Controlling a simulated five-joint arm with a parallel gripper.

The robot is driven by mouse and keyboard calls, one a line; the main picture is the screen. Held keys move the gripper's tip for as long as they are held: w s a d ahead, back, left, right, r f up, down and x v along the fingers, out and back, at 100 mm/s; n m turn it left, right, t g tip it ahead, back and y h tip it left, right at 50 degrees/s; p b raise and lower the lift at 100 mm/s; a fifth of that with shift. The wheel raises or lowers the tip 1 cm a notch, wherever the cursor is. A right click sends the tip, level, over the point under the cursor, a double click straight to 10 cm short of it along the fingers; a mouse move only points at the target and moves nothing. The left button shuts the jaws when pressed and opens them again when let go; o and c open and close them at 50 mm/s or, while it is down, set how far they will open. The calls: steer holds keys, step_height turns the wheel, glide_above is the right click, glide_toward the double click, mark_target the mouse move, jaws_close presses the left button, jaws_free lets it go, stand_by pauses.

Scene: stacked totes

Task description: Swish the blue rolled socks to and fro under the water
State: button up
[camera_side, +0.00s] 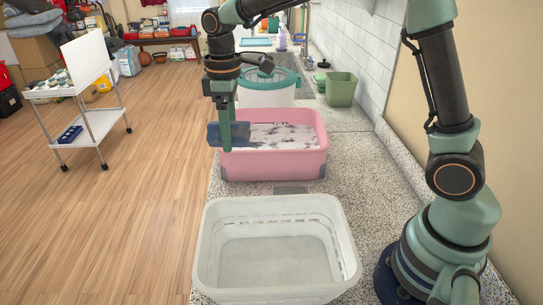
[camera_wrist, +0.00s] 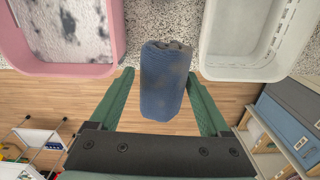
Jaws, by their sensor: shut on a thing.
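The blue rolled socks (camera_side: 240,133) have greyish patches and hang in the air at the left edge of the pink tote. They also show in the wrist view (camera_wrist: 163,88), between the two green fingers. My gripper (camera_side: 226,148) is shut on them; its fingertips also show in the wrist view (camera_wrist: 162,80). The pink tote (camera_side: 272,166) holds a pale surface with dark blotches; it also shows at the upper left of the wrist view (camera_wrist: 70,68). The translucent white tote (camera_side: 275,211) stands nearer the side camera, and its corner shows at the upper right of the wrist view (camera_wrist: 245,72).
A teal-rimmed tub (camera_side: 266,97) stands behind the pink tote, with a green bin (camera_side: 341,90) to its right. The tiled wall (camera_side: 372,65) bounds the speckled counter (camera_side: 352,150) on the right. A white cart (camera_side: 93,88) stands on the wooden floor at left.

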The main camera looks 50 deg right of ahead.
steer(key=w+d+f+m, duration=0.2)
steer(key=w+d+m, duration=0.15)
steer(key=d, duration=0.75)
steer(key=w+d+f+m, duration=0.2)
steer(key=w+d, duration=0.2)
steer(key=d, duration=0.7)
steer(key=shift+a+f, duration=0.15)
steer(key=shift+f, duration=7.05)
steer(key=shift+s, duration=0.1)
